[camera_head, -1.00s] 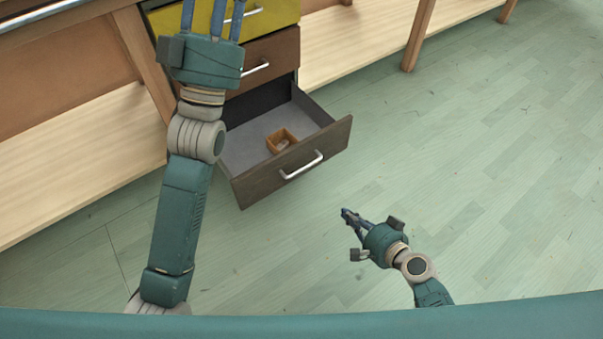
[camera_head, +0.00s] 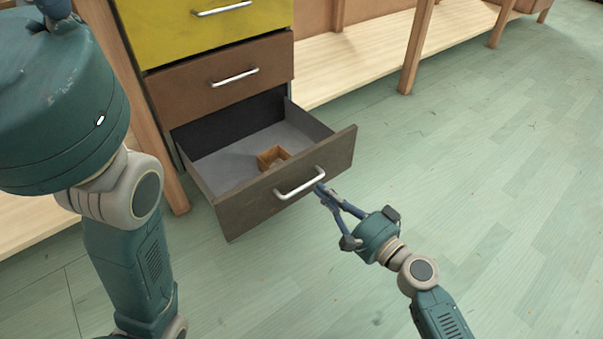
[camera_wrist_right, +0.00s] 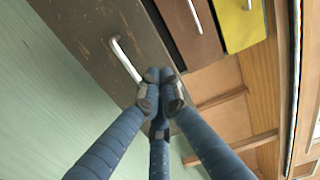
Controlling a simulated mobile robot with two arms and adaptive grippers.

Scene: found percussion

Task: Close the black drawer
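The bottom drawer (camera_head: 300,190), with a dark, scuffed brown-black front and a silver handle (camera_head: 299,184), stands pulled out of the cabinet. Its front and handle also show in the right wrist view (camera_wrist_right: 95,35). My right gripper (camera_head: 321,189) is at the right end of the drawer front, close beside the handle. In the right wrist view its fingertips (camera_wrist_right: 160,78) are drawn together with nothing seen between them. I cannot tell whether they touch the front. My left gripper (camera_head: 52,10) is at the top left, its fingers mostly cut off by the frame edge.
A small orange-brown box (camera_head: 268,160) sits inside the open drawer. Above are a shut brown drawer (camera_head: 200,92) and a shut yellow drawer (camera_head: 200,40). Wooden table legs (camera_head: 412,50) and a low shelf (camera_head: 350,60) flank the cabinet. The green floor to the right is clear.

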